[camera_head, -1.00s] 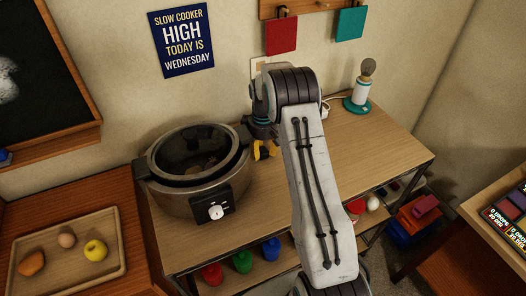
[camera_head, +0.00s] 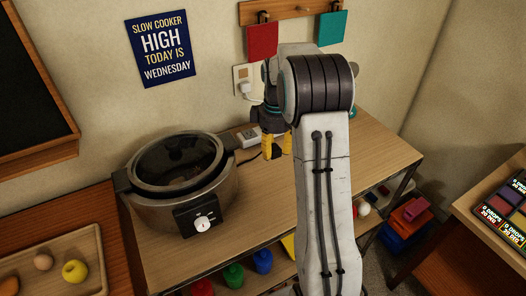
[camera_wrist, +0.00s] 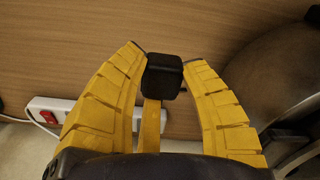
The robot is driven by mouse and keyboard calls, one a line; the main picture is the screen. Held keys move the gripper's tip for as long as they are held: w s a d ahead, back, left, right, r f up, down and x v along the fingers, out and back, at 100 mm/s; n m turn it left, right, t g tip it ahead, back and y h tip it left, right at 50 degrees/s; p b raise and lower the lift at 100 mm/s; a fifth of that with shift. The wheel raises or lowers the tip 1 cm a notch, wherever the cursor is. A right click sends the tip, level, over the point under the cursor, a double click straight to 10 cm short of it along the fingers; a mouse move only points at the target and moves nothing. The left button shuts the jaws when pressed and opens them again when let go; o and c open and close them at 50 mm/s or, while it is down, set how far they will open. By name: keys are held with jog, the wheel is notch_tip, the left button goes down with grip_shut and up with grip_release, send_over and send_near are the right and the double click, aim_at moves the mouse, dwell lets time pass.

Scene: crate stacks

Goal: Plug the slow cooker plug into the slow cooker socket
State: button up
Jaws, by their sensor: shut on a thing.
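My gripper (camera_head: 277,152) has yellow fingers and is shut on a small black plug (camera_wrist: 163,76), which sits between the fingertips in the wrist view. The gripper points down over the wooden table, right of the slow cooker (camera_head: 178,180). The cooker's grey side also shows at the right of the wrist view (camera_wrist: 275,75). A white power strip (camera_head: 249,136) lies behind and left of the gripper. Its red switch end shows at the lower left of the wrist view (camera_wrist: 50,107). Which outlet is the slow cooker socket, I cannot tell.
A wall outlet (camera_head: 241,73) holds a white plug (camera_head: 245,88) above the table. A blue sign (camera_head: 163,48) reads "SLOW COOKER HIGH TODAY IS WEDNESDAY". A tray with food (camera_head: 92,244) stands at the left. Bare wood (camera_head: 375,150) lies right of my arm.

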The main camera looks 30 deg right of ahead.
jog(key=shift+s+d+r, duration=0.35)
jog(key=shift+s+r, duration=0.05)
jog(key=shift+s, duration=0.2)
jog(key=shift+s+d+r, duration=0.3)
jog(key=shift+s+r, duration=0.1)
jog(key=shift+s, duration=0.15)
